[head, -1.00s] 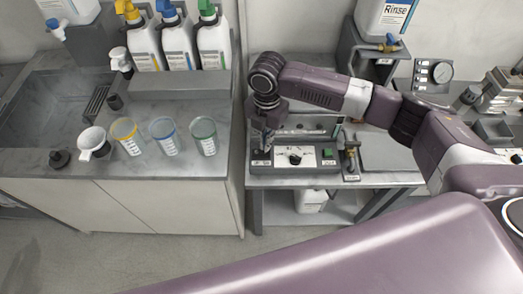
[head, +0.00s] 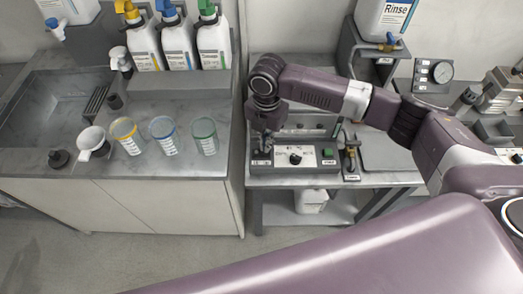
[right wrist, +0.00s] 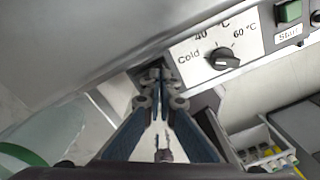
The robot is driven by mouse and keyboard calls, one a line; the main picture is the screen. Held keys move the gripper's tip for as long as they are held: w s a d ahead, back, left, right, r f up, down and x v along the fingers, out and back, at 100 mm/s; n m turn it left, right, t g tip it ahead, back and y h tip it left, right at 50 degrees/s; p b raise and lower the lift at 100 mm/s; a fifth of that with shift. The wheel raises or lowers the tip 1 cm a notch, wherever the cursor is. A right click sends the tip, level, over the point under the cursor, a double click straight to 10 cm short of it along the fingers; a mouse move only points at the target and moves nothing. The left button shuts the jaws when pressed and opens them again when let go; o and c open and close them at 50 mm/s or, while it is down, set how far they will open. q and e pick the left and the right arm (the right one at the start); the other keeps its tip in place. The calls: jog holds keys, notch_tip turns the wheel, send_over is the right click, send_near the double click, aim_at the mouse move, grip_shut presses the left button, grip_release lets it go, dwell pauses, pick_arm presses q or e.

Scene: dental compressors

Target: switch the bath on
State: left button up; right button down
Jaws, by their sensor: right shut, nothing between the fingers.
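The bath (head: 318,168) stands on the low bench, a grey box with a white front panel. A black knob (head: 295,159) is on the panel and also shows in the right wrist view (right wrist: 222,59), with Cold, 40 and 60 °C marks. A green Start button (head: 328,153) is right of it and shows in the wrist view (right wrist: 289,11). My right gripper (head: 264,148) points down at the panel's left end, left of the knob. In the wrist view its fingertips (right wrist: 160,77) are together and empty; they hide what lies beneath, and contact is unclear. My left gripper is out of view.
Left of a narrow gap, the counter (head: 190,168) holds several measuring cups and bottles. A Rinse container (head: 385,18) and a gauge (head: 442,72) are behind at right.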

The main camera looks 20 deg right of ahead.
jog(key=shift+f, duration=0.75)
dwell(0.3)
notch_tip(320, 180, up, 7)
jog(key=p, duration=0.7)
dwell(0.4)
